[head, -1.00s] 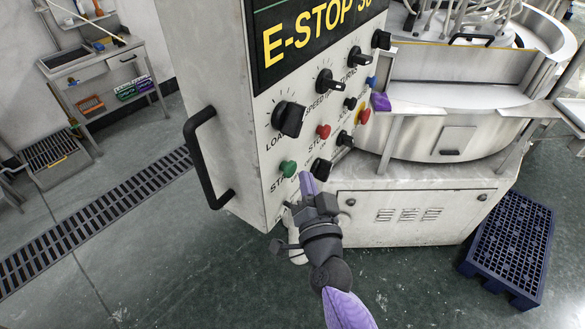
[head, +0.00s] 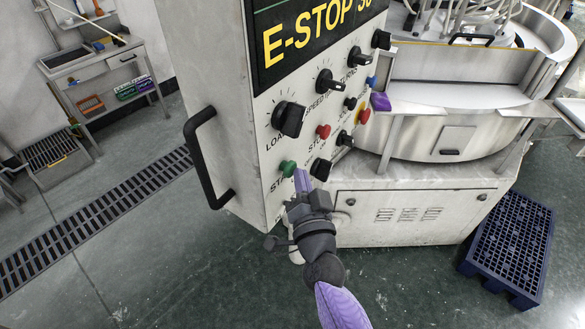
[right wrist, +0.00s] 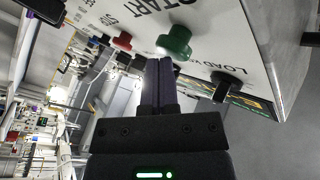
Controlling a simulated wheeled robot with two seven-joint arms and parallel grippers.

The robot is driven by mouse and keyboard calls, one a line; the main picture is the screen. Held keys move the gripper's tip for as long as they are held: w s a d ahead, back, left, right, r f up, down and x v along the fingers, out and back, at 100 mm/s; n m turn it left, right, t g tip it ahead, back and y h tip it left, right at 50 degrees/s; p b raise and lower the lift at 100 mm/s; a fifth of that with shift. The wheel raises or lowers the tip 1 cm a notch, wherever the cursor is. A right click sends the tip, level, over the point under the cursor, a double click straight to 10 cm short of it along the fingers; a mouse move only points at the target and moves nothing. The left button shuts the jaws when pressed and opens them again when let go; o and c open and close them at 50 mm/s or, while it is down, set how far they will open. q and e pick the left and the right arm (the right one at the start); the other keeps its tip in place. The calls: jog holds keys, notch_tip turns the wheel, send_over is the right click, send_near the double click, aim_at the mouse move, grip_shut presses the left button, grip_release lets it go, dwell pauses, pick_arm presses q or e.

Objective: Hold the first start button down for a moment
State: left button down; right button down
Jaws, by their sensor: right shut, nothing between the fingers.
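The green start button (head: 287,168) sits low on the left of the white control panel, above the lettering that begins "STA". It also shows in the right wrist view (right wrist: 176,41), just beyond my fingertips. My right gripper (head: 301,176) is shut and empty, its purple fingers pointing up at the panel just right of the green button. In the right wrist view the shut fingers (right wrist: 160,62) end close to the button's lower edge. I cannot tell whether they touch it. The button looks raised. My left gripper is not in view.
A red button (head: 323,131) and black knobs (head: 289,118) are close by on the panel. A black handle (head: 208,160) sticks out at the panel's left edge. A blue pallet (head: 510,245) lies on the floor at right. The floor at front left is clear.

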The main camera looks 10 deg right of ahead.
jog(key=shift+w+a+r, duration=0.2)
jog(key=shift+w+a, duration=0.25)
jog(key=shift+a, duration=0.15)
dwell(1.7)
jog(key=shift+s, duration=0.1)
jog(key=shift+s+d+p, duration=0.45)
jog(key=shift+s+d, duration=0.2)
jog(key=shift+s, duration=0.1)
jog(key=s+d+p, duration=0.1)
jog(key=s+d, duration=0.2)
jog(key=shift+s+d, duration=0.3)
dwell(0.3)
